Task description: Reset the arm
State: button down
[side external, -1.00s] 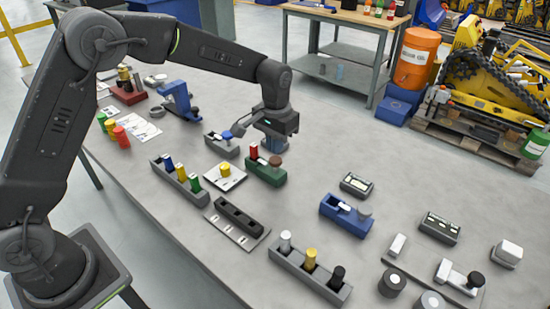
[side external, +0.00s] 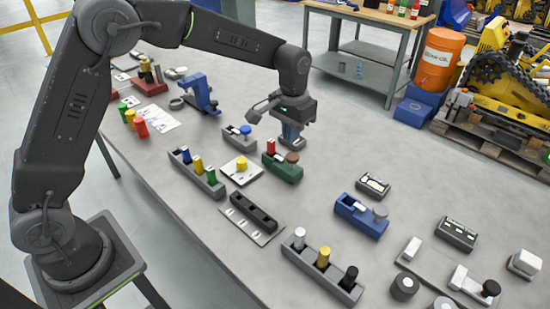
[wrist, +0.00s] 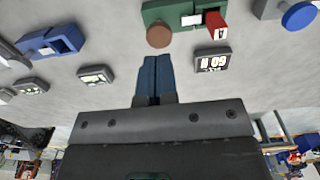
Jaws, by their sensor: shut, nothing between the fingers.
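My gripper (side external: 292,138) is above the far part of the grey table (side external: 330,155), behind the green carrier. In the wrist view its blue fingers (wrist: 155,75) are together with nothing between them. The green carrier (side external: 284,173) holds a red block (side external: 270,146) and a brown round knob (side external: 292,157). It also shows in the wrist view (wrist: 180,12), ahead of the fingertips and apart from them.
A grey carrier with a blue knob (side external: 245,130) stands left of the gripper. A blue carrier (side external: 358,220) and small display boxes (side external: 373,185) stand to the right. A tray (side external: 318,272) with three cylinders is in front.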

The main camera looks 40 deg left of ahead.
jog(key=s+a+r+t, duration=0.1)
jog(key=s+a+r, duration=0.1)
jog(key=s+r, duration=0.5)
jog(key=s+a+r+t, duration=0.2)
jog(key=s, duration=0.9)
jog(key=s+a+r+t, duration=0.1)
jog(key=s+r+t, duration=0.1)
jog(key=s, duration=0.8)
jog(key=shift+s+a+r, duration=0.25)
jog(key=shift+s+a, duration=0.1)
